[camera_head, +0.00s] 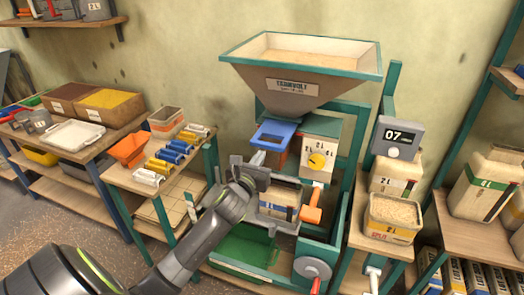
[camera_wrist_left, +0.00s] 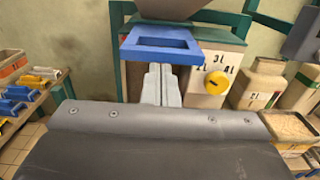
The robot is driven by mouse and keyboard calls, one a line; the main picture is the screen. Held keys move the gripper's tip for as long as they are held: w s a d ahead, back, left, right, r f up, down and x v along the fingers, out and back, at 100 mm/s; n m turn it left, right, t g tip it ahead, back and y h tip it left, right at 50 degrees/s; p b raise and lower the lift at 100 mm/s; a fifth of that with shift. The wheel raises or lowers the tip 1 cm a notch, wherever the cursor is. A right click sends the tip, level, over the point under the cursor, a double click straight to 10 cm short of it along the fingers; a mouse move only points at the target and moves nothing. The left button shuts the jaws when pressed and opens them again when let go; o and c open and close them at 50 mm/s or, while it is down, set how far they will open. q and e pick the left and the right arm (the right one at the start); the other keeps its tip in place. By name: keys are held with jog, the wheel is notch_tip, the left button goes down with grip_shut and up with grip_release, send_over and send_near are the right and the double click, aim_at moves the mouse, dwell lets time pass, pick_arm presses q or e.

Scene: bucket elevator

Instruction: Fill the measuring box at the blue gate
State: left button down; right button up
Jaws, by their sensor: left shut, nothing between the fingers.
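The blue gate (camera_head: 262,137) is a blue frame under the hopper (camera_head: 300,92); it also shows in the left wrist view (camera_wrist_left: 135,52). My left gripper (camera_head: 257,158) is shut and empty, its tips close to the gate's front edge; I cannot tell whether they touch it. The shut fingers also show in the left wrist view (camera_wrist_left: 159,80). A pale box (camera_head: 277,208) with a dark stripe, which looks like the measuring box, sits in a grey holder below the gate, partly behind my gripper. Its inside is hidden. My right gripper is not in view.
A yellow dial (camera_head: 317,160) marked 2L, 3L and 4L is right of the gate. An orange handle (camera_head: 312,205) stands beside the holder. A display (camera_head: 400,135) reads 07. A grain-filled tub (camera_head: 393,232) stands right; blue, yellow and white pieces (camera_head: 175,151) lie left.

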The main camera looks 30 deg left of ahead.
aim_at(266, 146)
pick_arm(q)
jog(key=shift+x, duration=1.2)
jog(key=shift+w+a+r+p, duration=0.1)
jog(key=shift+w+r+p, duration=0.05)
jog(key=shift+w+p, duration=0.35)
jog(key=x, duration=0.4)
jog(key=shift+w+p, duration=0.15)
jog(key=shift+p, duration=0.15)
jog(key=shift+r, duration=0.2)
